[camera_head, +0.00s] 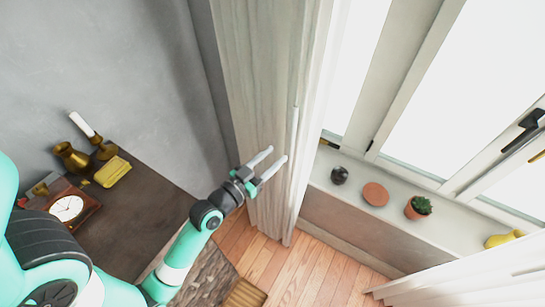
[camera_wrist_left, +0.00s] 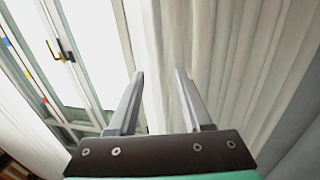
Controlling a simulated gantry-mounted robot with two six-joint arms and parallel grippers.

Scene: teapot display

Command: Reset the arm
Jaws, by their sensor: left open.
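My left arm reaches up from the lower left in the head view. Its left gripper (camera_head: 273,163) is open and empty, in front of the pale curtain (camera_head: 262,85). I cannot tell whether the fingertips touch the cloth. In the left wrist view the two grey fingers (camera_wrist_left: 160,75) stand apart with nothing between them, and curtain folds (camera_wrist_left: 232,60) show behind and to the right. A dark teapot-like object (camera_head: 339,175) sits on the window sill, beside a round terracotta disc (camera_head: 375,194). My right gripper is not in view.
The sill (camera_head: 455,232) also bears a potted succulent (camera_head: 418,207) and a yellow object (camera_head: 503,239). A dark cabinet (camera_head: 140,215) at left holds a clock (camera_head: 67,208), a brass jug (camera_head: 72,158), a candlestick (camera_head: 103,147) and a yellow box (camera_head: 112,171). Wooden floor (camera_head: 300,268) is clear below.

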